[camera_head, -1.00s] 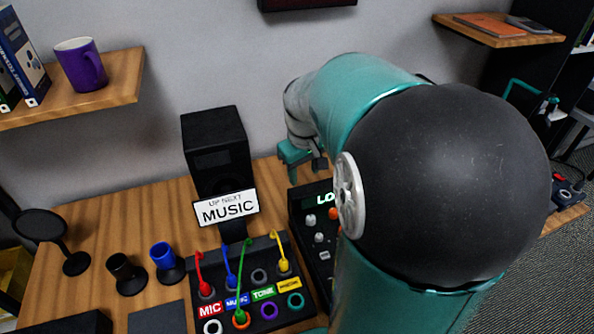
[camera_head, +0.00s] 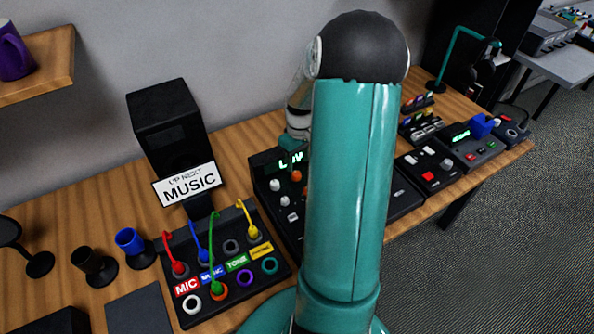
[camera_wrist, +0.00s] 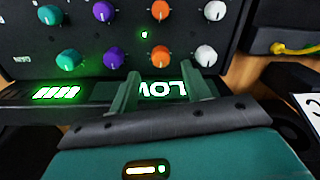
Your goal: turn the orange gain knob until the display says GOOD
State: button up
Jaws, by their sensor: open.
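The mixer (camera_head: 262,183) stands on the desk, partly behind my arm in the head view. Its display (camera_head: 288,161) shows green letters, partly hidden there; in the wrist view the display (camera_wrist: 165,89) reads LOW between my fingers. An orange knob (camera_head: 297,176) shows beside my arm. The wrist view shows two orange knobs, one upper (camera_wrist: 160,9) and one lower (camera_wrist: 160,54); I cannot tell which is gain. My gripper (camera_wrist: 161,76) is open and empty, its fingertips just short of the lower orange knob. In the head view it is mostly hidden behind my arm.
Purple knobs (camera_wrist: 113,57) and white knobs (camera_wrist: 206,55) flank the orange ones closely. A patch panel (camera_head: 232,262) with coloured cables is left of the mixer. A black speaker (camera_head: 168,130) with a MUSIC sign (camera_head: 188,185) stands behind it. More devices (camera_head: 430,167) lie to the right.

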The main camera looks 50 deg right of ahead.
aim_at(297, 174)
notch_tip(297, 174, down, 6)
jog(key=shift+a+r, duration=0.1)
jog(key=shift+r, duration=0.15)
